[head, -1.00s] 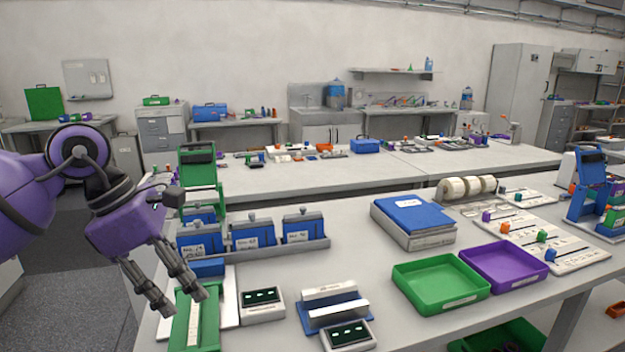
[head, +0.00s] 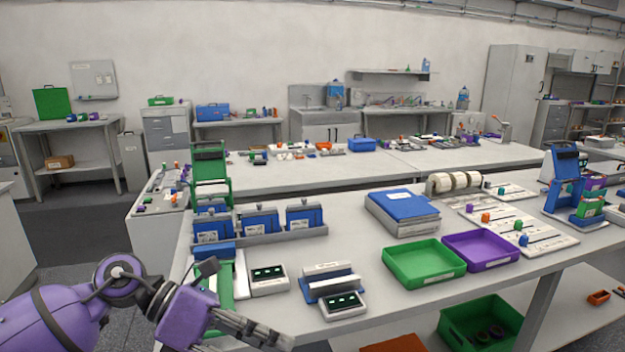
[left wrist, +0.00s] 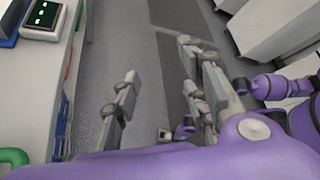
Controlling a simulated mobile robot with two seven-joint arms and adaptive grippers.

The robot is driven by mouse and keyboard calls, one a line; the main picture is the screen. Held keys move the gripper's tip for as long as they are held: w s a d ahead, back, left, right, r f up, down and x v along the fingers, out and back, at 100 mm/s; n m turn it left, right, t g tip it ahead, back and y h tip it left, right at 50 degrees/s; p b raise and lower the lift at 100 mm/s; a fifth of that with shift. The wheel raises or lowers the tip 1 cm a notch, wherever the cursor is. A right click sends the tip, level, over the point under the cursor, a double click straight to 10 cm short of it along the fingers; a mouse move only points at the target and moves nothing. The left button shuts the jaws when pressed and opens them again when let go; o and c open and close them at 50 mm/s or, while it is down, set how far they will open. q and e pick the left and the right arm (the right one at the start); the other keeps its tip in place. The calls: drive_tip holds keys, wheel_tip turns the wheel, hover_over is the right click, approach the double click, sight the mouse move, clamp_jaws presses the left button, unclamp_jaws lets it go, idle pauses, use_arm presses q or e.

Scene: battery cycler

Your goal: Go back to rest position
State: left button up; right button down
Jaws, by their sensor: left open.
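My left gripper (head: 258,334) is low at the bottom of the head view, in front of the near bench's front-left edge. Its purple wrist partly covers the green holder (head: 219,290) at that corner. In the left wrist view the two grey fingers (left wrist: 160,85) are spread apart with nothing between them, above the grey floor. My right gripper does not show clearly in either view.
The near bench (head: 355,260) carries two small display units (head: 268,280), a blue battery rack (head: 258,222), a green tray (head: 424,263) and a purple tray (head: 480,250). A green bin (head: 480,325) is below. Floor (left wrist: 150,60) beside the bench is open.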

use_arm(q)
drive_tip(key=s+d+n+t+h+p, duration=0.2)
drive_tip(key=d+n+t+h, duration=0.1)
drive_tip(key=n+h, duration=0.25)
drive_tip(key=s+a+f+n+t+y+p, duration=0.25)
drive_tip(key=a+f+n+t+y, duration=0.45)
drive_tip(key=n, duration=0.8)
drive_tip(key=s+a+f+n+t+y+p, duration=0.1)
drive_tip(key=s+a+f+n+t+y, duration=0.2)
drive_tip(key=a+f+n+t+y, duration=0.9)
drive_tip(key=s+d+f+n+g, duration=0.1)
drive_tip(key=s+f+n+g, duration=0.2)
drive_tip(key=s, duration=0.3)
drive_tip(key=s+d+f+n+g+h+p, duration=0.1)
drive_tip(key=s+f+n+g, duration=0.3)
drive_tip(key=s+n+g, duration=0.1)
drive_tip(key=s+d+f+n+g+p, duration=0.1)
drive_tip(key=s+f+n+g, duration=0.3)
drive_tip(key=s+n, duration=0.2)
drive_tip(key=shift+s+d, duration=0.25)
drive_tip(key=shift+s, duration=0.95)
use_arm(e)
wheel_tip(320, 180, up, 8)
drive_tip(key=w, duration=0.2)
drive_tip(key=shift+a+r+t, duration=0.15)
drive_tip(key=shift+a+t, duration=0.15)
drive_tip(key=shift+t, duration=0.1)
